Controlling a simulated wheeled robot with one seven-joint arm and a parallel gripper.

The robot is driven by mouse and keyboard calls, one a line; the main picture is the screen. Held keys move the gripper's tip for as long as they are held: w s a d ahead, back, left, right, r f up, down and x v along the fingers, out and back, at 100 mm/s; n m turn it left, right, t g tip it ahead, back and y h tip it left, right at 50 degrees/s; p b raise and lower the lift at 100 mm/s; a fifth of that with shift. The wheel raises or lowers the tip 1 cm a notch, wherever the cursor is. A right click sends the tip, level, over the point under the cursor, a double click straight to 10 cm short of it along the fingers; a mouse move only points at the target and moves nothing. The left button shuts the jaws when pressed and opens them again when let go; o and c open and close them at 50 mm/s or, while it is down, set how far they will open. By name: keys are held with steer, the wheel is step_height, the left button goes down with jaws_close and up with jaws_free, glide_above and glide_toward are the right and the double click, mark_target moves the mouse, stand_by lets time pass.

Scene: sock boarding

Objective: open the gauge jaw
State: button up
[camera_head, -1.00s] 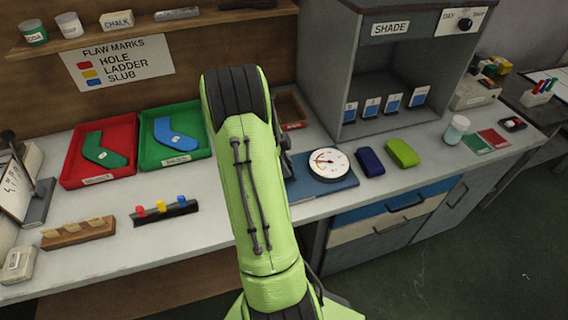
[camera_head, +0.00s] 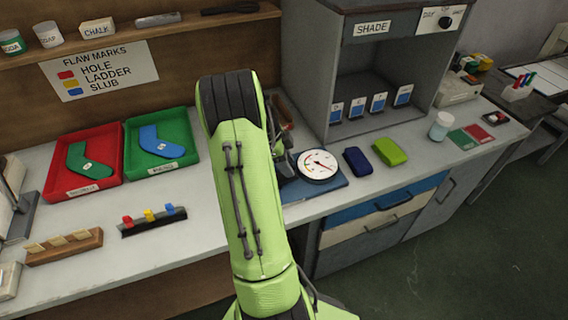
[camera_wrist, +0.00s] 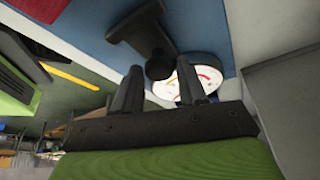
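The gauge (camera_head: 318,165) has a round white dial with a dark rim and sits on a blue base (camera_head: 331,187) on the bench. Its dial also shows in the wrist view (camera_wrist: 204,78), partly behind a finger. A dark T-shaped part with a rounded end (camera_wrist: 148,36) stands over the blue base in the wrist view; I take it for the gauge jaw or its lever. My gripper (camera_wrist: 158,68) has its two fingers apart, with the rounded end seen between and beyond the tips. I cannot tell whether they touch it. In the head view my arm mostly hides the gripper, left of the dial.
A dark blue block (camera_head: 357,161) and a green block (camera_head: 389,152) lie right of the gauge. The grey shade cabinet (camera_head: 331,75) stands behind. Red (camera_head: 53,178) and green (camera_head: 131,152) trays with sock shapes lie left. Bare bench (camera_head: 205,190) lies between.

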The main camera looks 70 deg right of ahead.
steer(key=shift+o, duration=1.3)
steer(key=p+v, duration=0.5)
steer(key=v, duration=1.1)
steer(key=shift+f, duration=0.1)
